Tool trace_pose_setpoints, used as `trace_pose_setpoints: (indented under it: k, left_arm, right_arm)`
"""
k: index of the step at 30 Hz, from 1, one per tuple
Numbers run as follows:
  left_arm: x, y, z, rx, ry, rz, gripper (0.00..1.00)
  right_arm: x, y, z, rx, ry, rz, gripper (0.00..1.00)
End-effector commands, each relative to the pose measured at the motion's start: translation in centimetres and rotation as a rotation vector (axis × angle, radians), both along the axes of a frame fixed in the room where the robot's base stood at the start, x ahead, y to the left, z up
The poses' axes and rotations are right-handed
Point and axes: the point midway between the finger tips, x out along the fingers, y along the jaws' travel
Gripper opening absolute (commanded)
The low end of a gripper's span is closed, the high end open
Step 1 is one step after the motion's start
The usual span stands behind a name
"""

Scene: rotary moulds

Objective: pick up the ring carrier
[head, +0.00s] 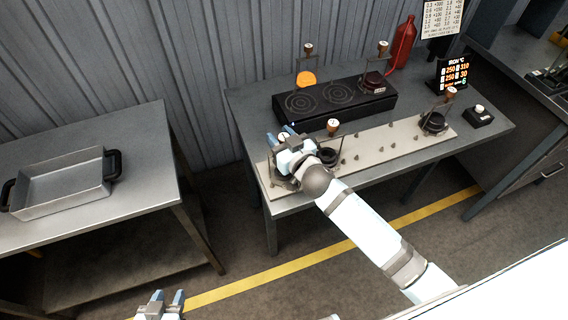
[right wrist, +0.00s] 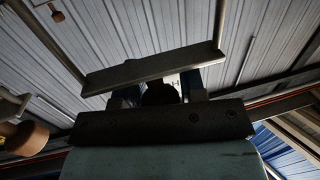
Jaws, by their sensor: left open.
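Several wire-framed carriers with round dial-like or wooden tops stand at the work table; I cannot tell which one is the ring carrier. One carrier (head: 331,128) stands beside my right gripper (head: 284,139), over a dark round mould (head: 327,157) on the pale plate. My right gripper is low over the plate's left end and its fingers partly hide what is under it. My left gripper (head: 166,301) is open and empty at the bottom edge.
The pale plate (head: 385,148) has several small pegs. Behind it is a black burner unit (head: 335,97) with a carrier holding an orange disc (head: 306,79). Another carrier (head: 436,118) stands at the plate's right end. A metal tray (head: 62,186) is on the left table.

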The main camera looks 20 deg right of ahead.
Motion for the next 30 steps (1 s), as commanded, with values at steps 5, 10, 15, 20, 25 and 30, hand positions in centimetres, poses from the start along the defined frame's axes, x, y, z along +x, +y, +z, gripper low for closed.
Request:
trace_pose_setpoints:
  k: [5,10,15,20,25,30]
  left_arm:
    - [0.1,0.1,0.1,0.001,-0.003,0.0,0.43]
    - [0.1,0.1,0.2,0.0,-0.004,0.0,0.43]
    - [0.1,0.1,0.2,0.001,-0.004,0.0,0.43]
    - [0.1,0.1,0.3,0.001,-0.004,0.0,0.43]
    - [0.1,0.1,0.5,0.001,-0.004,0.0,0.43]
    - [0.1,0.1,0.5,0.002,-0.003,0.0,0.43]
  right_arm:
    - [0.0,0.0,0.0,0.0,0.0,0.0,0.0]
    - [0.0,0.0,0.1,0.0,-0.002,0.0,0.0]
    - [0.0,0.0,0.2,-0.001,-0.002,0.0,0.0]
    - [0.0,0.0,1.1,-0.001,-0.004,0.0,0.0]
    - [0.0,0.0,3.6,-0.001,-0.007,0.002,0.0]
    - [0.1,0.0,8.0,0.0,-0.01,0.002,0.0]
